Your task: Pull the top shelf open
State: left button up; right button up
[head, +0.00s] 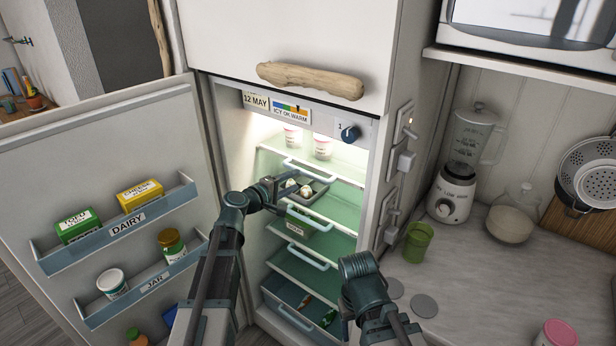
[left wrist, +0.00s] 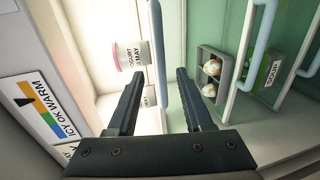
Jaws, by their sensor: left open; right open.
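The top shelf (head: 268,152) is a pale glass shelf in the open fridge, with two yogurt cups (head: 322,147) on it. Its light blue bar handle (left wrist: 157,50) runs along its front edge. My left gripper (head: 280,184) is inside the fridge, near that handle. In the left wrist view its two dark fingers (left wrist: 158,82) are open, and the bar lies in the gap between them, apart from both. In the head view the gripper partly hides the shelf fronts. Of my right arm only a link shows, low in front of the fridge; its fingers are not visible.
More handled shelves and a drawer (head: 286,296) are lower. The fridge door (head: 100,125) stands open at left. A counter (head: 450,265) with a blender (head: 462,185) is right.

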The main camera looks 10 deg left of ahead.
aim_at(306, 175)
pick_arm(q)
jog(key=b+x, duration=0.1)
jog(key=x, duration=0.7)
jog(key=shift+w+d, duration=0.1)
jog(key=shift+c, duration=0.2)
grip_shut()
dwell(1.1)
